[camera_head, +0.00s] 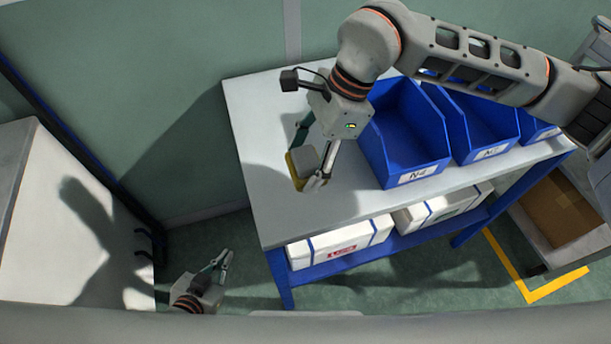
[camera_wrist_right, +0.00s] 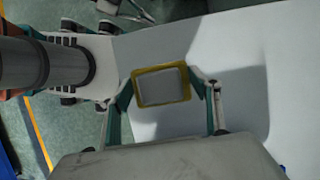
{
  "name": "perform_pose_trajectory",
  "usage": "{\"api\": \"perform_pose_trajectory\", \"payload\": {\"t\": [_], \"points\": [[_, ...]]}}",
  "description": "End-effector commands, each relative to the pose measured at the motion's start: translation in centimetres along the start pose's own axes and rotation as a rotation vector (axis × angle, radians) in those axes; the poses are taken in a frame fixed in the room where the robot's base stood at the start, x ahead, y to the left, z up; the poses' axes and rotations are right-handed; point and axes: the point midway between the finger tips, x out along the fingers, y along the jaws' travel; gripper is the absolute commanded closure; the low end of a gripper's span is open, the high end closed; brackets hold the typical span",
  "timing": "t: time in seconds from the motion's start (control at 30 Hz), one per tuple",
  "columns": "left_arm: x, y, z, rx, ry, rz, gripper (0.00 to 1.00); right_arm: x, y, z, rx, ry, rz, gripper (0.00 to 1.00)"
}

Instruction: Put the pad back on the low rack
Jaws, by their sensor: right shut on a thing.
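The pad (camera_head: 301,163) has a grey face and a yellow rim. My right gripper (camera_head: 309,165) is shut on it, over the left end of the white bench top (camera_head: 262,135). In the right wrist view the pad (camera_wrist_right: 161,88) sits between the two fingers of my right gripper (camera_wrist_right: 162,88). I cannot tell whether it touches the bench. My left gripper (camera_head: 226,258) is low, left of the bench, with its small fingers parted and empty. I cannot make out for sure which thing is the low rack.
Blue bins (camera_head: 402,130) stand on the bench's right part. White boxes (camera_head: 341,243) lie on its blue lower shelf. A white cabinet (camera_head: 75,230) stands at the left. A cardboard box (camera_head: 560,205) is at the right. The bench's left end is otherwise clear.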

Motion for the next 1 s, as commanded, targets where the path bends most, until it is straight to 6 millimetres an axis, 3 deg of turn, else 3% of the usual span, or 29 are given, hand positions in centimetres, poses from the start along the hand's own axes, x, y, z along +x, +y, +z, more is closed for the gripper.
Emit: {"api": "perform_pose_trajectory", "payload": {"t": [0.57,0.93,0.97,1.0], "points": [[0.2,-0.1,-0.1,0.003,0.003,-0.002,1.00,5.5,0.0,-2.3,0.001,-0.001,0.001,0.58],[0.3,-0.1,0.1,0.004,0.003,-0.003,1.00,5.9,-0.1,-2.5,0.000,0.000,-0.001,0.58],[0.3,-0.1,0.0,0.004,0.003,-0.003,1.00,5.9,0.0,-2.5,0.000,0.000,-0.001,0.36],[0.3,-0.1,0.0,0.004,0.003,-0.003,1.00,5.9,-0.1,-2.5,0.000,0.000,-0.001,0.25]]}}
